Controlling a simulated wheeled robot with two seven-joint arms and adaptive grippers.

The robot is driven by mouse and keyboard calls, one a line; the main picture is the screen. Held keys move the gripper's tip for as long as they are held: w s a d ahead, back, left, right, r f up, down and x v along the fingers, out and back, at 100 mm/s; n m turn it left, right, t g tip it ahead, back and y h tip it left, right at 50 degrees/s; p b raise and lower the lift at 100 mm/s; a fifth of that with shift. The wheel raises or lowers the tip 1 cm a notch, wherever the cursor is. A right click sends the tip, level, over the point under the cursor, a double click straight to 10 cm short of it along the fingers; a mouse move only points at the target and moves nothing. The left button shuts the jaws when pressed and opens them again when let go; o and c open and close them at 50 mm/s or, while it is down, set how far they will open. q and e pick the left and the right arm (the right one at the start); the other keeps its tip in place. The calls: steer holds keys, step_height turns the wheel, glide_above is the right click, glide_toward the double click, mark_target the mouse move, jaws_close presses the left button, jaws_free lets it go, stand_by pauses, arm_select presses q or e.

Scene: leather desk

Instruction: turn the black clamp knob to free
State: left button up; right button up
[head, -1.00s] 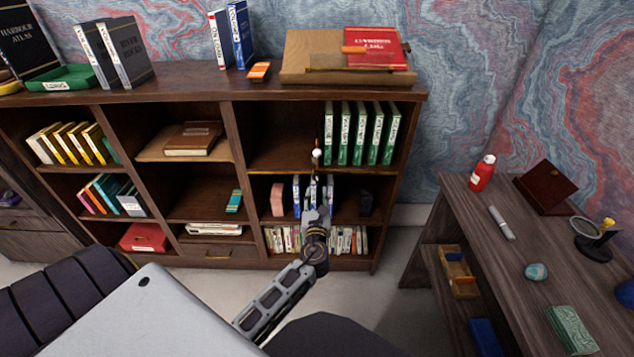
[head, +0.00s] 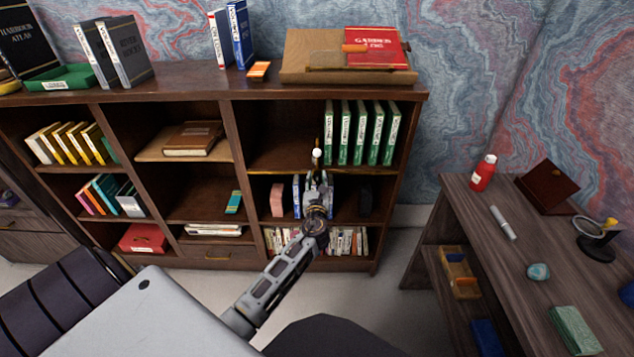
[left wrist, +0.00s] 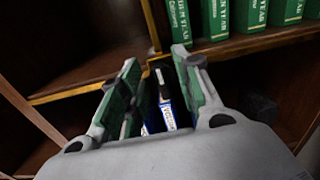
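My left gripper (head: 317,177) is in front of the right-hand column of the bookcase, at the lower shelf opening. In the left wrist view its two fingers (left wrist: 155,75) are spread apart, with nothing held between them. A blue and white book (left wrist: 167,112) shows behind the gap. A thin upright piece with a white ball (head: 316,154) shows just above the fingertips. A dark block-like thing (head: 365,199) stands right of the gripper on the shelf. I cannot make out for sure which part is the black clamp knob. My right gripper is not in view.
The bookcase (head: 235,120) has green books (head: 361,135) above the gripper and a pink block (head: 277,199) to its left. At the right, a desk (head: 515,262) carries a red bottle (head: 483,173) and a black stand (head: 597,247). Floor shows between them.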

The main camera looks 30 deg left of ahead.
arm_select(q)
jaws_close()
stand_by(0.3)
